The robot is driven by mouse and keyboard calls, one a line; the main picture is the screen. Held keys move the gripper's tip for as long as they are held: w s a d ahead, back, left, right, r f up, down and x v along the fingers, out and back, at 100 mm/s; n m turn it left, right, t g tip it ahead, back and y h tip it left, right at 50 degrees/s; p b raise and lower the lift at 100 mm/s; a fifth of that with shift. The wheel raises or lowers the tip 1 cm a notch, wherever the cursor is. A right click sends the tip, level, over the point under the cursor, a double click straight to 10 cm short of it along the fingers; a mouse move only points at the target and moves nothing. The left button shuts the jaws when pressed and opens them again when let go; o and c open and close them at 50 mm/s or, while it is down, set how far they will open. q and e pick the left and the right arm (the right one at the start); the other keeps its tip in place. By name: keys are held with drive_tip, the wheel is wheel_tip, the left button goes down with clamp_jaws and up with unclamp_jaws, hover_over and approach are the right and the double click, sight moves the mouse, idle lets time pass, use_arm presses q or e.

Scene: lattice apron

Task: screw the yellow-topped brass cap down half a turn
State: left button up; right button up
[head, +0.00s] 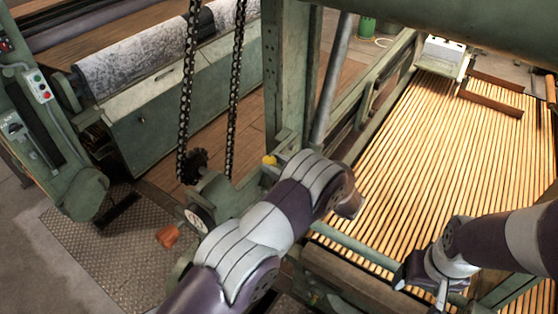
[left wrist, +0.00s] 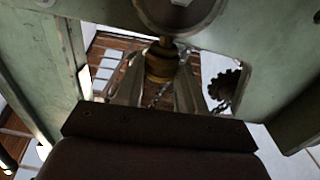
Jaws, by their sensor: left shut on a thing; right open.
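In the head view a small yellow top (head: 269,160) shows on the green frame, just beyond my left arm. In the left wrist view a brass cap (left wrist: 160,64) sits on a thin stem under a round metal part. My left gripper (left wrist: 158,92) has one finger on each side of the cap and is shut on it. The finger contact is dark and partly unclear. In the head view my left arm hides these jaws. My right gripper (head: 430,287) is open and empty by the near end of the wooden slats, at the lower right.
A toothed sprocket (head: 194,164) and hanging chains (head: 187,90) are left of the yellow top. An orange knob (head: 168,236) is lower left. A green post (head: 290,75) rises behind. The slatted bed (head: 425,150) fills the right. Green frame walls flank my left gripper closely.

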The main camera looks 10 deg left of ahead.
use_arm(q)
drive_tip(key=shift+s+a+r+m+t+h, duration=0.15)
drive_tip(key=shift+r+m+t+h, duration=0.25)
drive_tip(key=shift+m+t, duration=0.45)
drive_tip(key=shift+s+f+m+t+h+p, duration=0.1)
drive_tip(key=shift+f+m+t+h+p, duration=0.2)
drive_tip(key=shift+m+t+h, duration=0.55)
drive_tip(key=o, duration=1.1)
drive_tip(key=shift+n+y, duration=0.35)
drive_tip(key=shift+n, duration=0.05)
drive_tip(key=shift+c, duration=0.2)
use_arm(e)
drive_tip(key=shift+r, duration=0.7)
use_arm(q)
drive_tip(key=shift+s+f, duration=0.1)
drive_tip(key=b+v, duration=0.5)
drive_tip(key=v, duration=0.7)
drive_tip(key=shift+s+d, duration=0.2)
use_arm(e)
wheel_tip(320, 180, down, 5)
drive_tip(key=shift+r, duration=0.1)
